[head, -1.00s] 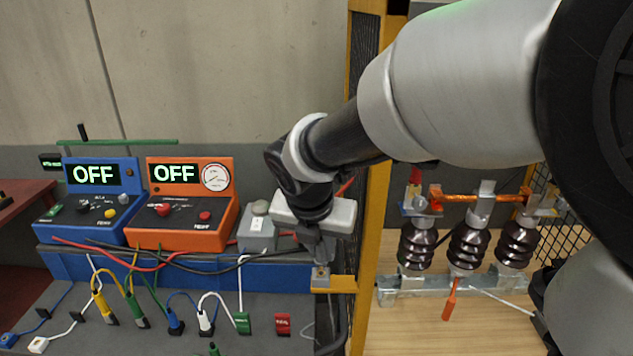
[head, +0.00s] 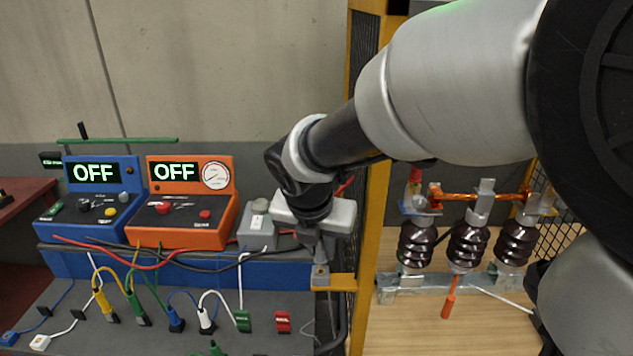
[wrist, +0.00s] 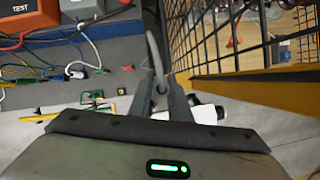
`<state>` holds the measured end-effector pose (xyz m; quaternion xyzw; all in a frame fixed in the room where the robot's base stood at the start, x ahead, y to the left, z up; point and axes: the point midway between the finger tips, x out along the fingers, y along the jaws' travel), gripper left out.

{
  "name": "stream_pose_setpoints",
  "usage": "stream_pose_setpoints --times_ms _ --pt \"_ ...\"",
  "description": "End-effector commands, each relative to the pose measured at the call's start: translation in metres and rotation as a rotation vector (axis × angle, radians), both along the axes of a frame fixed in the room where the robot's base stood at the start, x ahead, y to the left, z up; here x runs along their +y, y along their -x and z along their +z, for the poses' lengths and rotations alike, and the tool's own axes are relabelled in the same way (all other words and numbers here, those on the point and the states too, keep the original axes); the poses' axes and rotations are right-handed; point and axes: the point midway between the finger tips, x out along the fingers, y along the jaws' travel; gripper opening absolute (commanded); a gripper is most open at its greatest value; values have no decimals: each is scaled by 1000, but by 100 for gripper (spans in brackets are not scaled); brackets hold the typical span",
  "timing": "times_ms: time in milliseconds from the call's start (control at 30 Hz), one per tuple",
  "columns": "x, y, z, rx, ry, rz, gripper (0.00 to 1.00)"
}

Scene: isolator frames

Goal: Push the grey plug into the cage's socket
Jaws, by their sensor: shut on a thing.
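My gripper (head: 319,258) points down at the yellow cage post, just above a small metal block on a yellow bracket (head: 342,281). This block (head: 320,276) looks like the cage's socket. In the wrist view, the two dark fingers (wrist: 162,100) are closed around the end of a grey cable (wrist: 153,52), which arcs away between them. The grey plug (wrist: 162,88) shows only as a small piece between the fingers; most of it is hidden. I cannot tell whether the plug is in the socket or just above it. The socket opening is hidden from both views.
The yellow cage post (head: 372,230) and black mesh (wrist: 205,50) stand close beside my gripper. Blue (head: 95,205) and orange (head: 183,212) test boxes and several cables are at left. Brown insulators (head: 467,245) stand inside the cage at right.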

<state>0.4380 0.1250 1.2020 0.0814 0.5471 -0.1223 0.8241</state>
Motion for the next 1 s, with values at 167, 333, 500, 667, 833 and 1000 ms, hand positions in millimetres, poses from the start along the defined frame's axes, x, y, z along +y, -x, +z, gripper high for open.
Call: stream_pose_setpoints --times_ms 167,333,500,667,833,1000 --pt "0 0 -5 0 0 0 0" --pt "0 0 -9 0 0 0 0" --pt "0 0 -14 0 0 0 0" --pt "0 0 -18 0 0 0 0" --pt "0 0 -22 0 0 0 0" --pt "0 0 -27 0 0 1 0"
